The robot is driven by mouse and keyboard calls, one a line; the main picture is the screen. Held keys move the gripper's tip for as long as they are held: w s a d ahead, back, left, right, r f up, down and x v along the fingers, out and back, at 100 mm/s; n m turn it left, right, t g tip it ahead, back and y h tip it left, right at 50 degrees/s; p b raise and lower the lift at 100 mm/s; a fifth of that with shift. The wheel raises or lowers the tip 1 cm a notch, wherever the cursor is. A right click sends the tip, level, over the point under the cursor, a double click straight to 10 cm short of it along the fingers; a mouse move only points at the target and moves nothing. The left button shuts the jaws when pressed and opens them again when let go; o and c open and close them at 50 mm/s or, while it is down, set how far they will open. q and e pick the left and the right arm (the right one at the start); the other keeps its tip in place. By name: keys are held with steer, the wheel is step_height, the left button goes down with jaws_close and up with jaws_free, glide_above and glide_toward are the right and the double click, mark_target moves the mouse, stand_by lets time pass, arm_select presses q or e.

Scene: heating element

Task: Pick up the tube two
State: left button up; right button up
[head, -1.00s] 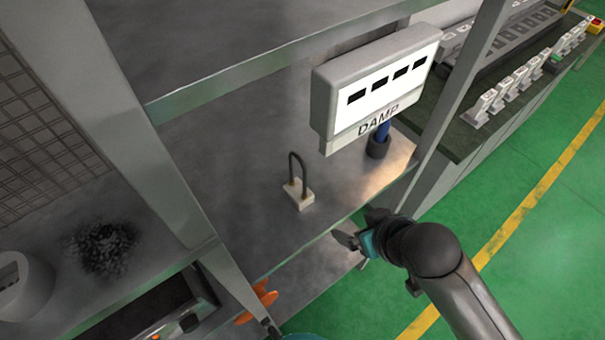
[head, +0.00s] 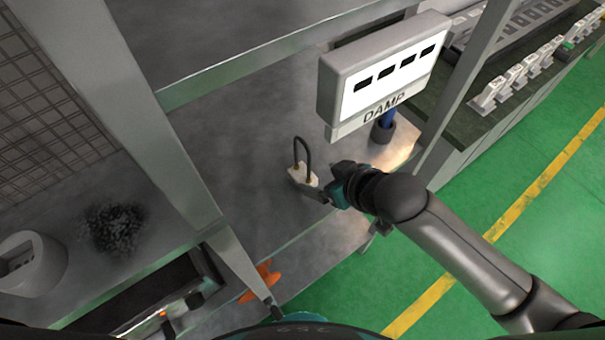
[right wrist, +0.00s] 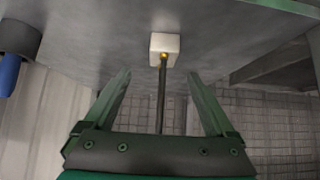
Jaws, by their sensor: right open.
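A dark U-shaped tube (head: 303,146) stands upright on a white block (head: 303,178) on the grey metal shelf. I take it as tube two, though no label shows. My right gripper (head: 325,188) is just to the right of the block in the head view, with its fingers toward it. In the right wrist view the open gripper (right wrist: 160,100) has one finger on each side of the tube's dark rod (right wrist: 161,95). The white block (right wrist: 164,47) lies beyond the fingertips. No contact can be made out. My left gripper is not in view.
A white DAMP box (head: 385,80) hangs near the shelf's right side, above a dark cup (head: 383,132) with a blue item. A metal post (head: 160,130) stands left. An orange object (head: 262,282) is low at the front. Green floor is open at right.

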mark_target(310, 178)
steer(key=shift+s+b+x, duration=0.15)
steer(key=shift+b+x, duration=0.05)
steer(key=shift+x, duration=1.65)
steer(key=shift+s+b+x, duration=0.15)
steer(key=shift+b+x, duration=0.05)
steer(key=shift+x, duration=1.65)
steer(key=shift+a+f, duration=0.15)
jaws_close()
